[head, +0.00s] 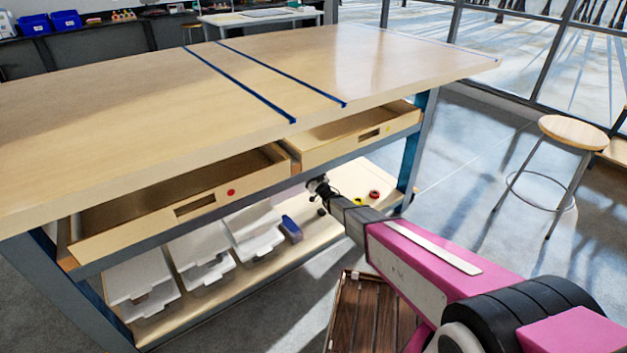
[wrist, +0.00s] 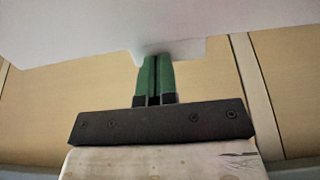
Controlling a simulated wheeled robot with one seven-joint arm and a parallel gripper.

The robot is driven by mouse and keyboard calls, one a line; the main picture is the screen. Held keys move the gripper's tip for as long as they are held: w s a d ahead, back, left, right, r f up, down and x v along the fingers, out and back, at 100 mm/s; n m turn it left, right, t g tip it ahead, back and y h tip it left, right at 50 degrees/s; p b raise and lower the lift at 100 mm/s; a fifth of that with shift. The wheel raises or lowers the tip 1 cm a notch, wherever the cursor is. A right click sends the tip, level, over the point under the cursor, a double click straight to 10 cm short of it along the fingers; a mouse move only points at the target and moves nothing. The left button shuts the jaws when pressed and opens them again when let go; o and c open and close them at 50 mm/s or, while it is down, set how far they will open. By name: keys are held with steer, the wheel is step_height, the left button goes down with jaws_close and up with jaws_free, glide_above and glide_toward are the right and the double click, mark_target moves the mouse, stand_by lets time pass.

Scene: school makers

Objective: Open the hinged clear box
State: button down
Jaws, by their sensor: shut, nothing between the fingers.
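Several whitish boxes with tilted front flaps stand in a row on the lower shelf in the head view: a left one (head: 138,282), a middle one (head: 200,245) and a right one (head: 250,222). I cannot tell which is the hinged clear box. My gripper (head: 318,188) is at the end of my arm, under the right drawer and to the right of the boxes. In the wrist view my gripper (wrist: 153,62) has its green fingers together and empty. Their tips meet the lower edge of a pale panel (wrist: 80,30) near a small tab; contact is unclear.
The wooden workbench (head: 150,110) overhangs the shelf. A left drawer (head: 170,205) and a right drawer (head: 355,135) are pulled partly out above. A blue bin (head: 291,229) stands beside the boxes. A slatted wooden crate (head: 370,315) and a stool (head: 572,132) are on the right.

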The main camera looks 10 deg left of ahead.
steer(key=shift+g+h, duration=0.8)
steer(key=shift+h, duration=0.1)
steer(key=x, duration=0.4)
steer(key=r+x, duration=0.1)
steer(key=x, duration=0.1)
steer(key=shift+w+a+r, duration=0.15)
steer(key=shift+w+a, duration=0.3)
steer(key=shift+s, duration=0.1)
